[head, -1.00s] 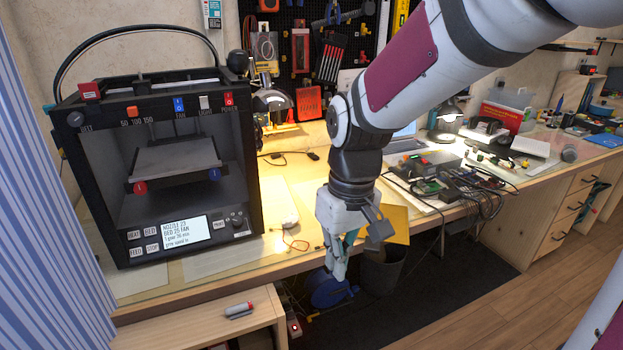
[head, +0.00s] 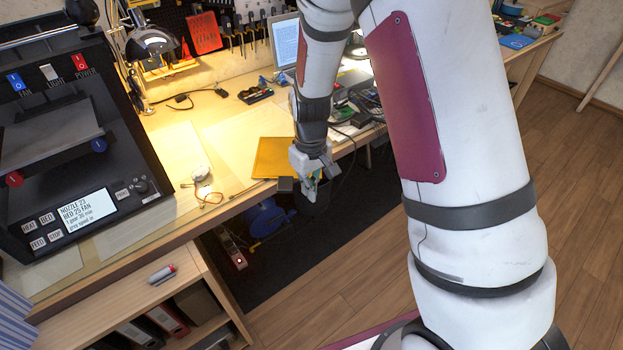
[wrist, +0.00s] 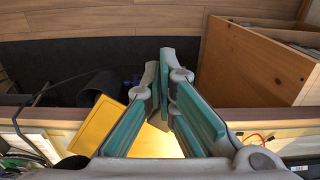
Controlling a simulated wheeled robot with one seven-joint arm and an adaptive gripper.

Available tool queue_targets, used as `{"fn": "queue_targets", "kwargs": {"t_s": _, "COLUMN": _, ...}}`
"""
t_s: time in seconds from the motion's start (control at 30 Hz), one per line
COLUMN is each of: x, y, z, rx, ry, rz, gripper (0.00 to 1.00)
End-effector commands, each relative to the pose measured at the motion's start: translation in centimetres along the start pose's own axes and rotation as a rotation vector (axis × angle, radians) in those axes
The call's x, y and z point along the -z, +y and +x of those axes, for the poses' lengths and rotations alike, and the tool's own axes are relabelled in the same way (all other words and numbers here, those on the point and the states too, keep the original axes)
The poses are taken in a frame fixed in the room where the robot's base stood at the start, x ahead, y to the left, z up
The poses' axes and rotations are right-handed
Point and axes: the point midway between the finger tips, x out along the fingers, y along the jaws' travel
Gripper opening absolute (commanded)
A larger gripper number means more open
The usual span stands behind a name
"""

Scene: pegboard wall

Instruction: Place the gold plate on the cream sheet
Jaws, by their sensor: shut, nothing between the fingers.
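The gold plate (head: 272,157) lies flat on the workbench near its front edge. In the wrist view the plate (wrist: 103,122) shows below and left of the fingers, one corner seeming to jut past the bench edge. My gripper (head: 308,190) is shut and empty, just right of the plate at the front edge; in the wrist view its fingertips (wrist: 158,62) are close together, over the floor beyond the edge. A pale cream sheet (head: 235,130) lies on the bench behind and left of the plate. Whether the plate overlaps it is unclear.
A black 3D printer (head: 60,150) stands at left. A small white round device with wires (head: 201,174) lies left of the plate. A dark bin (head: 315,205) stands below my gripper. A laptop (head: 284,42) and electronics are behind. A lower shelf holds a marker (head: 161,274).

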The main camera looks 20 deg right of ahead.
Motion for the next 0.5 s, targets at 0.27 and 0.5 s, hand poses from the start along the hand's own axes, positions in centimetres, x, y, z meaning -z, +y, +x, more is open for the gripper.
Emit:
{"fn": "queue_targets", "kwargs": {"t_s": 0.27, "x": -0.1, "y": 0.0, "z": 5.7, "rx": 0.001, "ry": -0.004, "rz": -0.001, "gripper": 0.00}}
{"fn": "queue_targets", "kwargs": {"t_s": 0.5, "x": 3.0, "y": 0.0, "z": 5.7, "rx": -0.001, "ry": 0.000, "rz": -0.002, "gripper": 0.00}}
